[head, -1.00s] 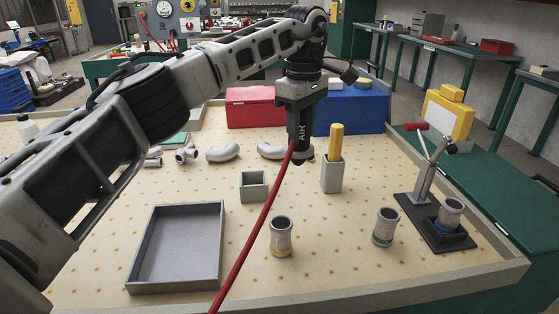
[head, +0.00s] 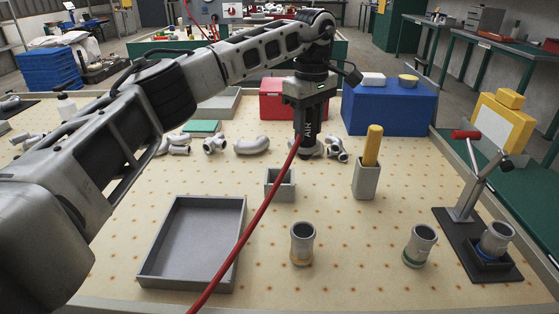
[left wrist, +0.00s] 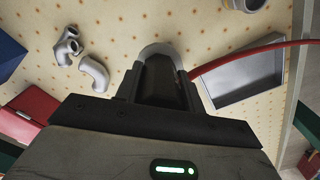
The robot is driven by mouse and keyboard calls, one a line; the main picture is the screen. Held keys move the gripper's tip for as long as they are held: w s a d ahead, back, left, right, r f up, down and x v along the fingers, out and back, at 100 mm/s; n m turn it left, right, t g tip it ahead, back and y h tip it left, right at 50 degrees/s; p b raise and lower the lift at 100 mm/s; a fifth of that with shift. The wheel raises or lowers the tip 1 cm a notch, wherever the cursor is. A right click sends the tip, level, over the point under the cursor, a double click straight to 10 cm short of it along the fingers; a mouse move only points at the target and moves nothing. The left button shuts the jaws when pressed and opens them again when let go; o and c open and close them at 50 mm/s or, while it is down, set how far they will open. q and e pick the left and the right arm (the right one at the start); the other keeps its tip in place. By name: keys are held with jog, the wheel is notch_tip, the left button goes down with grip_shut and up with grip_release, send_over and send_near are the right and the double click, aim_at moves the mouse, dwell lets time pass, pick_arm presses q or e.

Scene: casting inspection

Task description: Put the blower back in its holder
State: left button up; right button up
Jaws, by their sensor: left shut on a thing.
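My left gripper (head: 309,98) is shut on the black blower (head: 306,125), which has white AIR lettering and a red hose (head: 262,212). The blower hangs upright above the bench, nozzle end down. In the left wrist view the dark blower (left wrist: 160,82) is between the fingers. A small open grey box (head: 280,187), seemingly the holder, stands empty-looking on the bench, left of and nearer than the blower in the head view. The blower is apart from it. Another grey holder (head: 365,184) to the right has a yellow object (head: 373,146) standing in it. My right gripper is out of view.
A grey tray (head: 150,240) lies front left. Two cup-like castings (head: 302,245) (head: 420,246) stand in front. Pipe fittings (head: 252,146), a red box (head: 284,100) and a blue box (head: 388,108) are behind.

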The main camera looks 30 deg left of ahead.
pick_arm(q)
jog(key=s+a+f, duration=0.1)
jog(key=a+f, duration=0.5)
jog(key=f, duration=0.3)
jog(key=shift+s+a+f+p, duration=0.15)
jog(key=shift+f+p, duration=0.05)
jog(key=shift+p, duration=0.25)
jog(key=o, duration=1)
notch_tip(320, 180, up, 16)
